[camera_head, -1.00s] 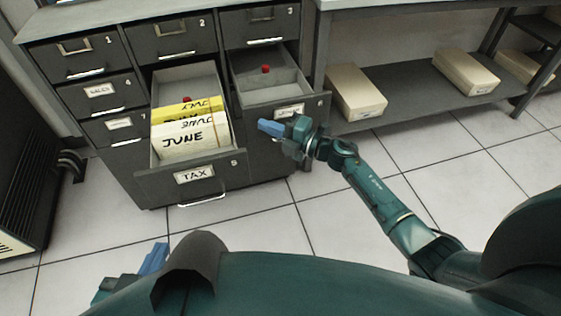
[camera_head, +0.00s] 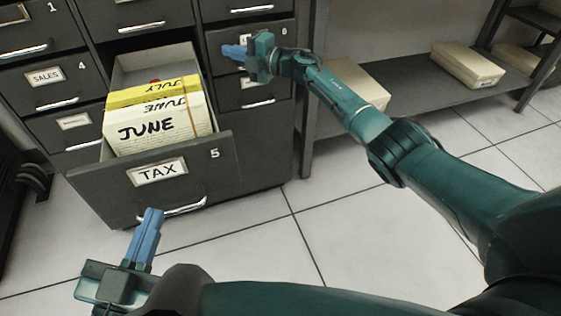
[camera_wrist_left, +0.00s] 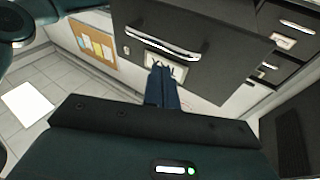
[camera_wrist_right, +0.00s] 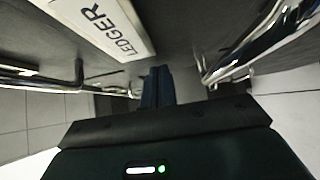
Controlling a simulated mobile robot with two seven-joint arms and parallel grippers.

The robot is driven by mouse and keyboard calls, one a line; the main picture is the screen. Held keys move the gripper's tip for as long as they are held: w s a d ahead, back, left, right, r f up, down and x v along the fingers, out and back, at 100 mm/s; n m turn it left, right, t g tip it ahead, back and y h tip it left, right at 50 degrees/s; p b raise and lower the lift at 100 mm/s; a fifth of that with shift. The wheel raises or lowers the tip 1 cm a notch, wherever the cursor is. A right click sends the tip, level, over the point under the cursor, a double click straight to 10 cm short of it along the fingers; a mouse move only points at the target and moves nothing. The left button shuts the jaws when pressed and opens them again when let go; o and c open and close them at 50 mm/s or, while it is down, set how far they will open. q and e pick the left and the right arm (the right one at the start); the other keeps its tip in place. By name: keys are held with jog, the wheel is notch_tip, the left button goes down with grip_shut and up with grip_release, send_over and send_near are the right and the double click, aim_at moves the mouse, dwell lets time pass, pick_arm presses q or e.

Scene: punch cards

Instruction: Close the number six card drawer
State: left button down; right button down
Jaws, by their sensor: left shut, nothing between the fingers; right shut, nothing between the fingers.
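The number six card drawer (camera_head: 272,35) is the dark front marked 6, right of the open TAX drawer. Its front looks flush with the cabinet, and no interior shows. My right gripper (camera_head: 232,52) is shut and empty at this front, its fingers partly over the label; contact is unclear. In the right wrist view, its fingers (camera_wrist_right: 157,75) point at a dark front near a LEDGER label (camera_wrist_right: 115,25) and metal handles. My left gripper (camera_head: 152,213) is shut and empty, low in front of the TAX drawer; its fingers (camera_wrist_left: 161,72) also show in the left wrist view.
The TAX drawer (camera_head: 195,160), number 5, stands far out, with JULY and JUNE cards (camera_head: 160,130) inside. A low shelf (camera_head: 420,90) with pale boxes (camera_head: 465,65) is at the right. Tiled floor (camera_head: 330,220) in front is clear.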

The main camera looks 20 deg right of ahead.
pick_arm(q)
jog(key=shift+w+d+r+m+t+h+b, duration=0.1)
jog(key=shift+w+r+m+t+h+b, duration=0.1)
jog(key=shift+r+h+b, duration=0.3)
jog(key=shift+w+d+r+m+t+h+b, duration=0.1)
jog(key=shift+w+r+m+h+b, duration=0.15)
jog(key=shift+b, duration=0.3)
pick_arm(e)
jog(key=shift+w+d+r, duration=0.1)
jog(key=shift+w+r, duration=0.05)
jog(key=shift+w, duration=0.4)
jog(key=shift+w+r, duration=0.15)
jog(key=shift+w, duration=0.4)
